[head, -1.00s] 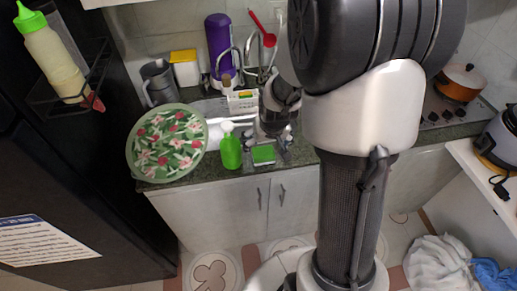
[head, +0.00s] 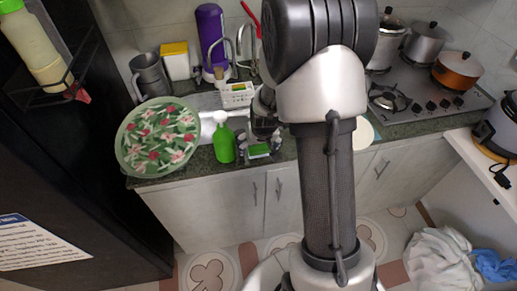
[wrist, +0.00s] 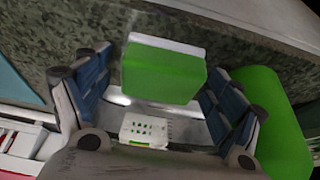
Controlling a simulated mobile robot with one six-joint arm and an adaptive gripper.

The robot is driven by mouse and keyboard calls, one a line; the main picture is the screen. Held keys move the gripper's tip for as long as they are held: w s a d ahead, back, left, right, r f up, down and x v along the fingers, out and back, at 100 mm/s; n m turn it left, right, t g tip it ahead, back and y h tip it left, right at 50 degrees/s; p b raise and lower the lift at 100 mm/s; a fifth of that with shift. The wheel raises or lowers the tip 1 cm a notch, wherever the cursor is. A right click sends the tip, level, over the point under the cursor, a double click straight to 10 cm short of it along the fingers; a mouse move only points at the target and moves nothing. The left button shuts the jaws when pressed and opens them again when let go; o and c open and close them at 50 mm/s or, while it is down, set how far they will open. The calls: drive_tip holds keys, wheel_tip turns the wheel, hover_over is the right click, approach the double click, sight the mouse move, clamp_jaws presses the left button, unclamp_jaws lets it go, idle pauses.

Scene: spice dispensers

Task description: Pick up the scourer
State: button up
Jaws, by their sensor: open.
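The scourer (wrist: 165,73) is a bright green block with a pale edge. In the wrist view it lies between the two blue-padded fingers of my gripper (wrist: 152,88), with gaps showing on both sides. My gripper is open and empty. In the head view the scourer (head: 259,148) is a small green patch by the counter's front edge, partly covered by my gripper (head: 264,134), which is just over it. A pale slotted holder (wrist: 146,130) shows below the scourer in the wrist view.
A green soap bottle (head: 223,142) stands close left of the scourer; it also shows at right in the wrist view (wrist: 275,125). A floral plate (head: 158,137) is farther left. The tap (head: 240,50) and a white basket (head: 238,95) are behind. The stove (head: 425,95) is right.

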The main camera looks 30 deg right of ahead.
drive_tip(key=shift+c, duration=0.2)
drive_tip(key=c, duration=0.9)
drive_tip(key=shift+r, duration=0.2)
